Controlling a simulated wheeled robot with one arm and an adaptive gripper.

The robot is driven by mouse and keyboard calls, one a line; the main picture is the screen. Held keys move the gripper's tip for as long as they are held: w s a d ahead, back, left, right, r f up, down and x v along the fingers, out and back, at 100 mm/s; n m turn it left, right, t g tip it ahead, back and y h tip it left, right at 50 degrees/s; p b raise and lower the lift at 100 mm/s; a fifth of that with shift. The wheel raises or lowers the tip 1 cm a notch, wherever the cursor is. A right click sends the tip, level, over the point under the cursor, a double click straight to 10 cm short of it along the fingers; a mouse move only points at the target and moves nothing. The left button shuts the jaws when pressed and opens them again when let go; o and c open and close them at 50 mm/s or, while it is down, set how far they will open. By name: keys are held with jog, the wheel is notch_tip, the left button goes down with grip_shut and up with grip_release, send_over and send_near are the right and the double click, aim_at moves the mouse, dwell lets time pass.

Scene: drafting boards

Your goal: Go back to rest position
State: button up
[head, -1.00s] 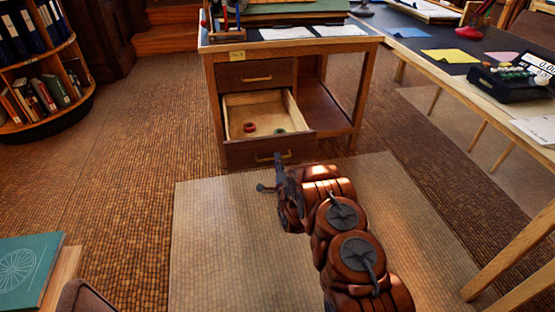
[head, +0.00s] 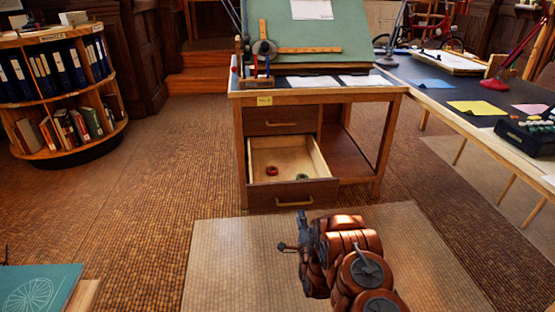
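My gripper (head: 296,247) is at the end of my reddish-brown arm, in front of the wooden desk (head: 240,142) and apart from it. Its fingers are small and dark from this angle, and I cannot tell whether they are open or shut. Nothing shows held in it. The desk's lower drawer (head: 293,193) stands pulled out. Inside it lie a red round item (head: 272,171) and a green round item (head: 302,177). The upper drawer (head: 281,121) is closed.
A green drafting board (head: 310,40) stands tilted on the desk. A long dark-topped table (head: 440,88) runs along the right. A round bookshelf (head: 62,90) stands at the left. A teal book (head: 38,290) is at the lower left. Floor between shelf and desk is clear.

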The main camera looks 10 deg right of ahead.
notch_tip(320, 180, up, 8)
jog(key=w+n+g+p, duration=0.2)
jog(key=w+p, duration=0.1)
jog(key=p, duration=0.1)
jog(key=s+a+r+n+g+p, duration=0.1)
jog(key=s+r+n+g+p, duration=0.3)
jog(key=r, duration=0.6)
jog(key=s+r+n+g+p, duration=0.2)
jog(key=s+r+g+p, duration=0.4)
jog(key=r, duration=0.5)
jog(key=s+r+n+g+p, duration=0.3)
jog(key=s+r+p, duration=0.3)
jog(key=s+r, duration=0.4)
jog(key=s+r+n+g+p, duration=0.3)
jog(key=s+r, duration=0.7)
jog(key=s, duration=1.3)
jog(key=s+r+n+g+p, duration=0.4)
jog(key=s+r+p, duration=0.4)
jog(key=s, duration=0.9)
notch_tip(320, 180, up, 2)
jog(key=shift+s+r+p, duration=0.1)
jog(key=shift+s+p, duration=0.1)
jog(key=shift+p, duration=0.1)
